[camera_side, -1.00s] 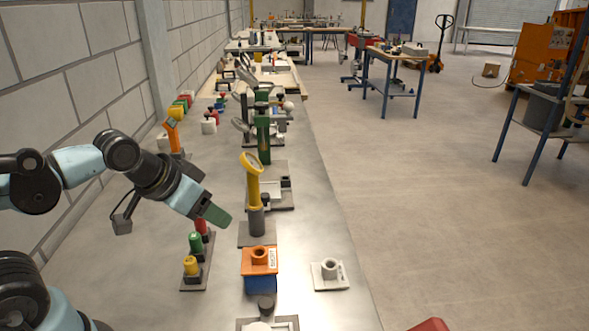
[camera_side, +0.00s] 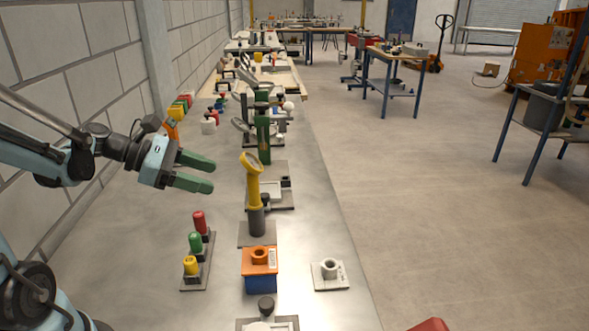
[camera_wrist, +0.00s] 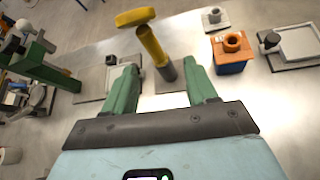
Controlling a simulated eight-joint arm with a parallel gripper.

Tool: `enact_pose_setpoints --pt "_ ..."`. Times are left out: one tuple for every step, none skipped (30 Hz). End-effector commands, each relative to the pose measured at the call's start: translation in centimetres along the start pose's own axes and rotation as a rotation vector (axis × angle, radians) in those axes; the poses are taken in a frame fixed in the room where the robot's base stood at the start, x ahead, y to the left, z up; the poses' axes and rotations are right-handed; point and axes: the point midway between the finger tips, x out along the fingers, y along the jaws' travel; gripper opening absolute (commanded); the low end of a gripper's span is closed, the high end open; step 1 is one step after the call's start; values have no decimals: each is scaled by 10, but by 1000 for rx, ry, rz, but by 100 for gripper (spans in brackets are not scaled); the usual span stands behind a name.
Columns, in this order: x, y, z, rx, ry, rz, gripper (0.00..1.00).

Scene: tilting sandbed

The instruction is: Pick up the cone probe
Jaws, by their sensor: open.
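A dark rack (camera_side: 206,269) on the left of the bench holds a red-handled tool (camera_side: 200,221), a green-handled tool (camera_side: 195,242) and a yellow-handled tool (camera_side: 190,264), all upright. Their lower ends are hidden, so I cannot tell which one is the cone probe. My gripper (camera_side: 212,176) is open and empty, above the bench and up from the rack in the side view. Its green fingers are spread in the wrist view (camera_wrist: 162,72). The rack does not show in the wrist view.
A yellow post (camera_side: 252,182) in a grey socket stands right of my gripper and shows between the fingers in the wrist view (camera_wrist: 152,45). An orange-topped blue box (camera_side: 260,272), a white socket block (camera_side: 330,273) and a green stand (camera_side: 263,138) are nearby. A wall borders the left.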

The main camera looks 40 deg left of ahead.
Motion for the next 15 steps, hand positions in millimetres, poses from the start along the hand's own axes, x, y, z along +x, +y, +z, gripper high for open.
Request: enact_pose_setpoints --pt "-6 7 -1 -73 -36 14 57" --pt "-8 9 0 -109 -54 18 57" --pt "-10 11 0 -147 -75 22 57" --pt "-12 12 1 -168 -86 22 57" --pt "-12 13 1 -183 -95 22 57" --pt "-10 14 2 -196 -102 22 57" --pt "-8 14 2 -201 -105 21 57" --pt "-5 14 2 -202 -106 21 57" --pt "0 14 3 -203 -106 19 57" --pt "5 14 4 -202 -106 18 57" --pt "10 14 4 -201 -106 18 57" --pt "17 14 5 -200 -106 17 57" --pt "23 14 6 -199 -106 17 57" --pt "27 14 6 -200 -105 18 57" --pt "34 14 7 -200 -106 17 57"
